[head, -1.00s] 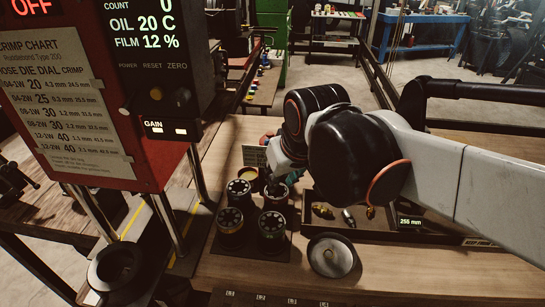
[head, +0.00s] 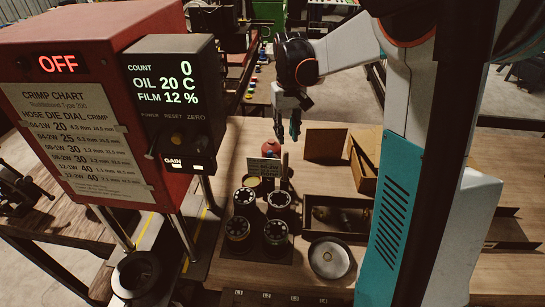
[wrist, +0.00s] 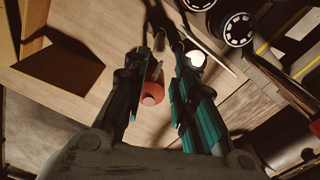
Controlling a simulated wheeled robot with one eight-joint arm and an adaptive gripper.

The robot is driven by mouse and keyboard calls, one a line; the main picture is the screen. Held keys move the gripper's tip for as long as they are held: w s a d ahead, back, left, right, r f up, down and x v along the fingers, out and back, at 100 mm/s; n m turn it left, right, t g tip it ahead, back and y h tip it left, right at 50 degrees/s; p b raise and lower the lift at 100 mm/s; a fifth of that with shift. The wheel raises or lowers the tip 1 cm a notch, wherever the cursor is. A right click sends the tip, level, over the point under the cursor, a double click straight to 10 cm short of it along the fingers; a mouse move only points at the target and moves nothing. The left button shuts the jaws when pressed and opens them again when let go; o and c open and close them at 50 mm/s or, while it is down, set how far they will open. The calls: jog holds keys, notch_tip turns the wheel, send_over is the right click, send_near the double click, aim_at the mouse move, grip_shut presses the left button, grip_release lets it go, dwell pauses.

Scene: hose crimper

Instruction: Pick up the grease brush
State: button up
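My gripper (head: 289,128) points down over the back of the bench, above and behind the die pots. In the wrist view its two teal fingers (wrist: 160,75) are spread apart with nothing held between them. A thin upright piece (head: 285,166), possibly the grease brush, stands beside a small card sign (head: 263,167), below my fingertips. In the wrist view a slim tan-tipped piece (wrist: 159,40) shows just beyond the fingertips; I cannot tell surely that it is the brush. An open tin with pale contents (head: 254,183) sits behind the dies.
Several black die pots (head: 277,231) stand in front. A red rounded object (head: 270,148) lies behind the sign and shows between my fingers in the wrist view (wrist: 152,93). A metal dish (head: 330,259), a parts tray (head: 338,232) and open brown boxes (head: 325,143) are right. The red crimper (head: 95,110) stands left.

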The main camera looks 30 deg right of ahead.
aim_at(285, 172)
notch_tip(285, 172, down, 14)
jog(key=shift+r+b, duration=0.1)
jog(key=shift+b, duration=0.85)
grip_shut()
